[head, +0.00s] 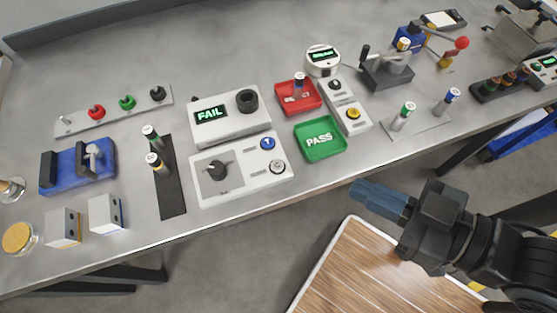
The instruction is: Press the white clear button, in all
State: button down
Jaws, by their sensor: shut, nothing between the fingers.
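A whitish round button (277,167) sits at the right end of a white control panel (240,186) near the bench's front edge; I take it for the clear button. Behind the panel, a white tester (225,124) has a display (209,113) reading FAIL. My gripper (362,193) has blue fingers, is shut and empty, and is off the bench's front edge, right of the button and apart from it.
A green PASS tray (319,138) and a red tray (297,97) stand right of the panel. Small boxes carry a black button (335,85) and a yellow button (353,114). A black strip (170,190) with upright cells lies left. A wood-topped surface (365,275) is below my gripper.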

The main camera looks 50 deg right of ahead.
aim_at(277, 166)
jog(key=k+j+z, duration=0.2)
jog(key=z, duration=0.15)
jog(key=k+j+z, duration=0.2)
jog(key=j+z, duration=0.15)
jog(key=k+j+z, duration=0.35)
jog(key=i+l, duration=0.1)
